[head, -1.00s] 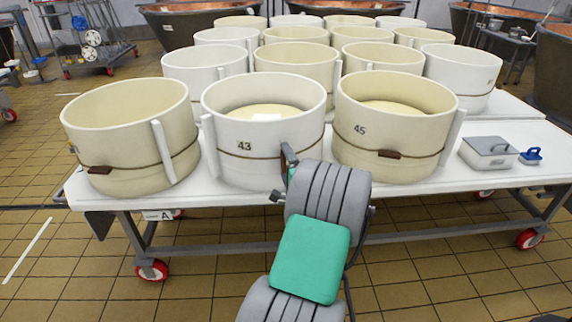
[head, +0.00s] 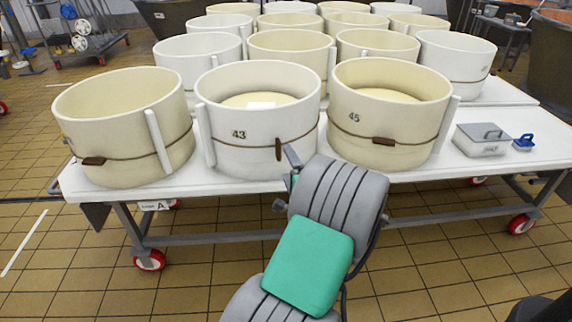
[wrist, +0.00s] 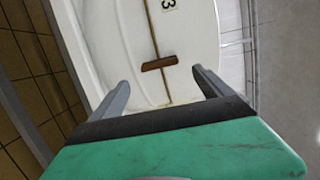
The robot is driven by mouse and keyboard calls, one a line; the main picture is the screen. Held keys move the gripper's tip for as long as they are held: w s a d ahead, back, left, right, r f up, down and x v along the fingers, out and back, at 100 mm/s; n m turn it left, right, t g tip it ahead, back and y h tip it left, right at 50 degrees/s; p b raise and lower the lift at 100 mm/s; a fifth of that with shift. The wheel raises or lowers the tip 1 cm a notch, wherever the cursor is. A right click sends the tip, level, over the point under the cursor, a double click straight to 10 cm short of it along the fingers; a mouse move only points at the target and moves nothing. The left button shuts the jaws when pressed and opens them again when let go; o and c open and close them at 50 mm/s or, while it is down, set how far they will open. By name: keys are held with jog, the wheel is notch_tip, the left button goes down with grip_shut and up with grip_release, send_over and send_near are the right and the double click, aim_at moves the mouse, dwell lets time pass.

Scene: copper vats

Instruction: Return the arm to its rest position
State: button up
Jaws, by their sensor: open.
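My arm shows in the head view, grey and green, reaching from the bottom centre up to the front edge of the white table (head: 400,200). My gripper (wrist: 155,88) shows in the wrist view with its two grey fingers apart and nothing between them. Beyond the fingers is the white tub marked 43 (wrist: 185,60), with a brown toggle (wrist: 159,63) on its cord. In the head view that tub (head: 250,150) stands upright at the front of the table. In that view the arm hides most of the gripper; a grey finger shows near the tub's front.
A cream tub (head: 80,135) stands left of tub 43 and tub 45 (head: 375,140) stands right. Several more tubs fill the table behind. A grey lidded box (head: 481,141) and a blue item (head: 523,142) lie at the right. Tiled floor (head: 60,285) is open in front.

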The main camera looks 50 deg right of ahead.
jog(key=w+a+r+n+y+p, duration=0.45)
jog(key=w+a+n, duration=0.2)
jog(key=a, duration=0.25)
jog(key=w+a+r+n+y+p, duration=0.45)
jog(key=w+a+p, duration=0.2)
jog(key=a, duration=0.35)
jog(key=a+r+n+g+y+p, duration=0.2)
jog(key=a+r+n+g+p, duration=0.15)
jog(key=a, duration=0.25)
jog(key=a+r+n+g+y+p, duration=0.1)
jog(key=a+r+n+g+p, duration=0.2)
jog(key=a, duration=0.4)
jog(key=s+a+r+n+g+h+p, duration=0.1)
jog(key=s+a+r+n+g+p, duration=0.3)
jog(key=s+a+r+n+p, duration=0.4)
jog(key=s+a+r+p, duration=0.2)
jog(key=s+a+r, duration=0.1)
jog(key=s, duration=0.3)
jog(key=shift+a+r+g+p, duration=0.35)
jog(key=shift+a+r, duration=0.05)
jog(key=shift+a, duration=0.1)
